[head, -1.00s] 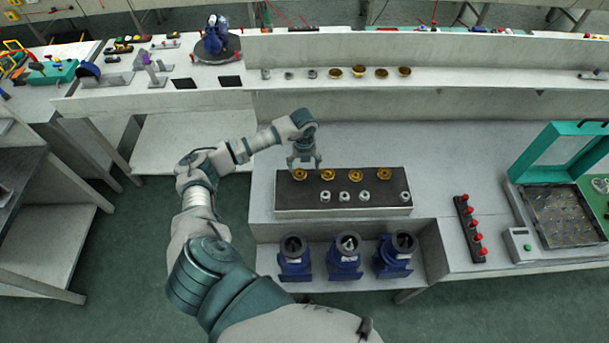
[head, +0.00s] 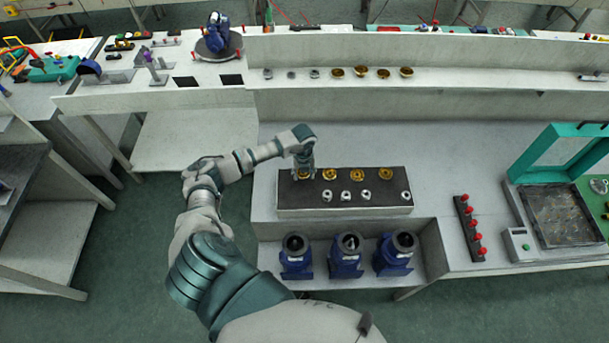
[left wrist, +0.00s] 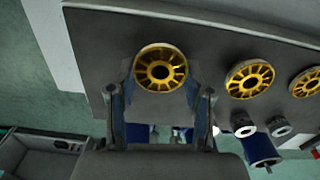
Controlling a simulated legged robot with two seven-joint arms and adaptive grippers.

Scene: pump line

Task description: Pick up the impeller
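Gold, spoked impellers stand in a row on the dark top of a block (head: 345,212) on the bench. My left gripper (head: 304,174) is at the leftmost impeller (head: 304,176), pointing down. In the left wrist view this impeller (left wrist: 160,68) sits between the two fingertips, which are drawn in against its sides, so the gripper looks shut on it. I cannot tell whether the impeller is clear of the block. Other impellers (head: 330,174) (left wrist: 249,78) stand to the right. My right gripper is not in view.
Small metal parts (head: 346,196) stand in front of the impellers on the block. Blue pump housings (head: 346,256) sit on the shelf below. A strip with red knobs (head: 470,228) and a teal-framed box (head: 558,216) are on the right. The bench behind the block is clear.

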